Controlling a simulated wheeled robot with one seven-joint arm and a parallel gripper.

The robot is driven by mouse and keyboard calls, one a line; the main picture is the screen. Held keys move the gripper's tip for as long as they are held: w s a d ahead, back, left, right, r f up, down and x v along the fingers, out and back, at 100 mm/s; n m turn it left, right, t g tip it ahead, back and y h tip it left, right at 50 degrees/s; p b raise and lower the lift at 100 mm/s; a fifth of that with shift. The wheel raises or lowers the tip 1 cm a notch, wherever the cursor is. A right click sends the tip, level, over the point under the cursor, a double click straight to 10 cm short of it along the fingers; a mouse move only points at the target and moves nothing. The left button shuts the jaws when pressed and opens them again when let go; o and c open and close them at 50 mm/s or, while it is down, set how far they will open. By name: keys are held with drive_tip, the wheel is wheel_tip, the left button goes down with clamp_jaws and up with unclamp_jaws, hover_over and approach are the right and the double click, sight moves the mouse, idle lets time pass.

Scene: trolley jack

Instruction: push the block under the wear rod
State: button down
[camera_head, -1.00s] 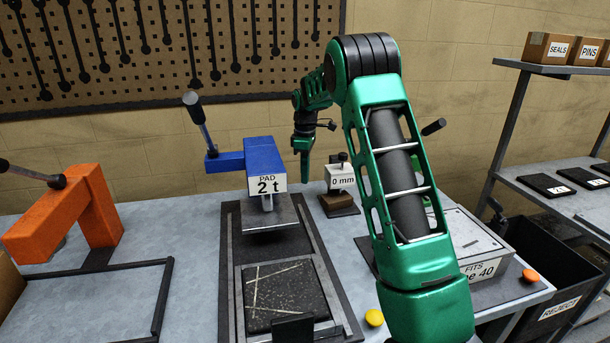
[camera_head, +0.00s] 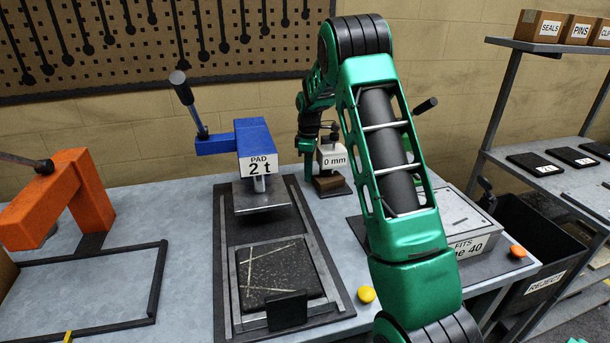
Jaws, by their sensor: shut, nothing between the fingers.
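The small white gauge marked "0 mm" (camera_head: 333,158) stands at the back of the bench. It has a dark top part; which part is the wear rod is too small to tell. A brown block (camera_head: 327,183) shows low at the gauge's front on a dark base. My gripper (camera_head: 307,172) is shut and empty. It points down just left of the gauge, with its tip close to the block's left side; whether it touches is unclear.
A blue press marked "PAD 2 t" (camera_head: 258,150) stands left of my gripper, with a framed dark, scratched plate (camera_head: 280,272) in front. An orange press (camera_head: 60,200) is at the far left.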

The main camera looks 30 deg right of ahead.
sight(329, 181)
drive_tip(key=shift+s+d, duration=0.8)
drive_tip(key=shift+d, duration=0.15)
